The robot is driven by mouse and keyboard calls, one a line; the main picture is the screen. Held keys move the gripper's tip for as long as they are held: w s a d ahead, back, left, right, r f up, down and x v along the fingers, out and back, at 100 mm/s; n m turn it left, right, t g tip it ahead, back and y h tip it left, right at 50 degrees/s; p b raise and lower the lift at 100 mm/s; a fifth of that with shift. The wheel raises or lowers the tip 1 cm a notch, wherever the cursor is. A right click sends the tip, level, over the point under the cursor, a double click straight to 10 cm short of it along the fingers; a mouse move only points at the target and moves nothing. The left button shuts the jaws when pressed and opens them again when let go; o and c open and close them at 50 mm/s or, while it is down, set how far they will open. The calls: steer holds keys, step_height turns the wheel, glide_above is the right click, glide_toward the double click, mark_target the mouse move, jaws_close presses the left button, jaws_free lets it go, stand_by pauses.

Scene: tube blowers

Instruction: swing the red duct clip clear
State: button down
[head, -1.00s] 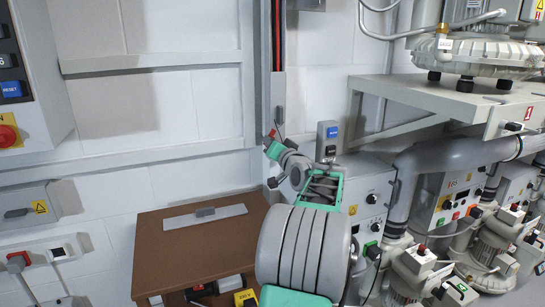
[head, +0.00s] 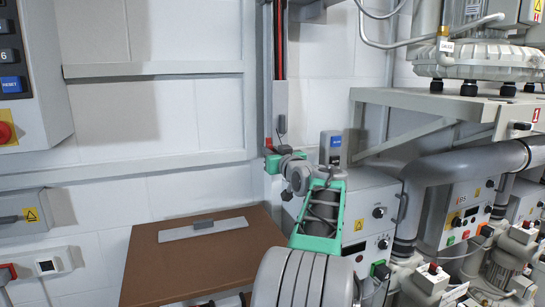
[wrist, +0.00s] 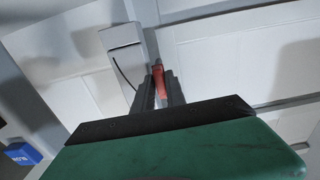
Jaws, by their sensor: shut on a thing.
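The red duct clip (wrist: 158,82) shows in the wrist view between the two dark fingers of my gripper (wrist: 160,90), which is shut on it. In the head view a small red patch of the clip (head: 268,143) shows at the tip of my gripper (head: 270,155), in front of the lower end of the vertical grey duct (head: 280,100). Red and black cables run in the open upper part of the duct. The grey duct cover (wrist: 122,55) is left of the clip in the wrist view. The clip's hinge is too small to make out.
A brown cabinet (head: 150,270) with a grey plate on top stands below left of my arm. A grey control box (head: 370,205) and a shelf (head: 430,105) carrying a blower are on the right. The wall left of the duct has grey rails.

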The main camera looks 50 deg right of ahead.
steer(key=shift+f, duration=0.1)
steer(key=c, duration=1.4)
jaws_free()
steer(key=shift+c, duration=0.2)
steer(key=v, duration=0.8)
